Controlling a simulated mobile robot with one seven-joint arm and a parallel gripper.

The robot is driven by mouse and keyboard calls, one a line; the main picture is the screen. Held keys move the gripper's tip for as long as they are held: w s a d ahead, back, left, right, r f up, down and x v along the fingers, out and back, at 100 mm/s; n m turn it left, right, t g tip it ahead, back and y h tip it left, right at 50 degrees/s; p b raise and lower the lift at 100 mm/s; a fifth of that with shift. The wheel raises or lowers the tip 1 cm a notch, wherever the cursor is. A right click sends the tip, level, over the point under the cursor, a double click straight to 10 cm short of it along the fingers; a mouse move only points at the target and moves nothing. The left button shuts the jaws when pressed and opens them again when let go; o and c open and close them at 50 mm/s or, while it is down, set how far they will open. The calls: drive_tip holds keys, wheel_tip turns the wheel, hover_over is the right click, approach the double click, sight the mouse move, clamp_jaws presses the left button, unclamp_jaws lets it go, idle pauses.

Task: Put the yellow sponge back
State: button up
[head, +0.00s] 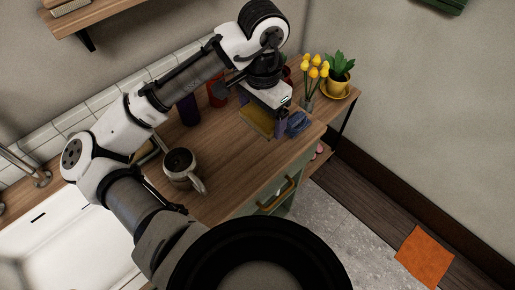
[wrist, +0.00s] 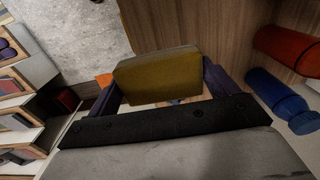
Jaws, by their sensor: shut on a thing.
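The yellow sponge (wrist: 157,77) is a thick dull-yellow block between the two dark purple-blue fingers of my gripper (wrist: 160,92) in the wrist view. In the head view my gripper (head: 262,122) is over the right part of the wooden counter, near its front edge. The sponge (head: 256,120) shows below the wrist there, partly hidden by the gripper. My gripper is shut on it. The sponge seems to be above the counter, but I cannot tell how high.
A white sink (head: 75,245) is at left. An orange cloth (head: 424,256) lies on the floor.

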sight(260, 156)
wheel_tip(260, 156, down, 13)
drive_tip(key=shift+f+p, duration=0.1)
drive_tip(key=shift+p, duration=0.35)
drive_tip(key=shift+f, duration=0.2)
drive_tip(key=o, duration=0.9)
wheel_tip(260, 156, up, 11)
drive_tip(key=shift+r+b, duration=0.2)
drive_tip(key=shift+b, duration=0.5)
drive_tip(key=shift+r, duration=0.55)
